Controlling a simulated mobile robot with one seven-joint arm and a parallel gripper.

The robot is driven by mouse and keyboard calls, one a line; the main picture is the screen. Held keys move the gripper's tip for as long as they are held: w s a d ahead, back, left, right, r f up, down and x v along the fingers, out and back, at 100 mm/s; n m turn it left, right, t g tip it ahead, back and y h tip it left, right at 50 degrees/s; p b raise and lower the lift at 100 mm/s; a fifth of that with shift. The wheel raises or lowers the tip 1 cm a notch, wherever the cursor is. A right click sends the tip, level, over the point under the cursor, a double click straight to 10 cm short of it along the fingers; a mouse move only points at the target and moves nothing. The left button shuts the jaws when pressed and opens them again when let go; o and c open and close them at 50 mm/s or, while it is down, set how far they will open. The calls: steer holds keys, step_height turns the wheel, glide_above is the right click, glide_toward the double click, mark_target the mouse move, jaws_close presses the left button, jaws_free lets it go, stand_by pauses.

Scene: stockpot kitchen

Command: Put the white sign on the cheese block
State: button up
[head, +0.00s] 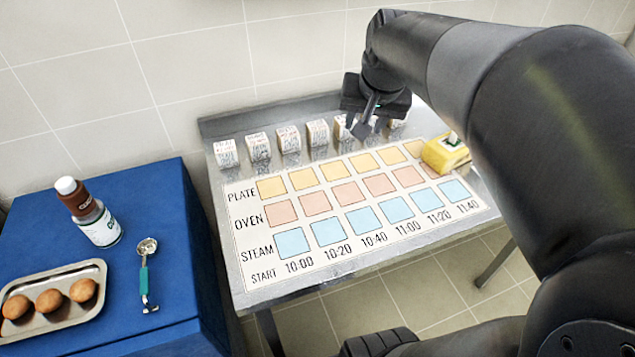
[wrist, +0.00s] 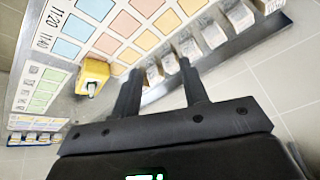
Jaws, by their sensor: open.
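The yellow cheese block (head: 446,154) sits at the right end of the planning board, by the last columns. It also shows in the wrist view (wrist: 93,72), left of my fingers. A small white piece (head: 452,138) stands on top of the cheese block; it looks like the white sign, but its face is too small to read. It also shows pale in the wrist view (wrist: 92,87). My gripper (head: 364,126) is open, above the row of white cubes and left of the cheese block. Nothing is clearly held between its fingers (wrist: 163,80).
Several white lettered cubes (head: 258,147) stand along the table's back edge; my gripper partly hides some. The printed board (head: 240,235) covers most of the steel table. A blue cabinet (head: 180,260) at left bears a bottle (head: 98,222), a scoop (head: 146,270) and a tray (head: 82,314).

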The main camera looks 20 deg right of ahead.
steer(key=s+a+f+n, duration=0.2)
steer(key=s+a, duration=0.4)
steer(key=s+a+f+n+y, duration=0.1)
steer(key=s+a+f+n, duration=0.1)
steer(key=s+a, duration=0.4)
steer(key=shift+s+a+n+t, duration=0.3)
steer(key=shift+s+a+n, duration=0.1)
steer(key=shift+n, duration=0.3)
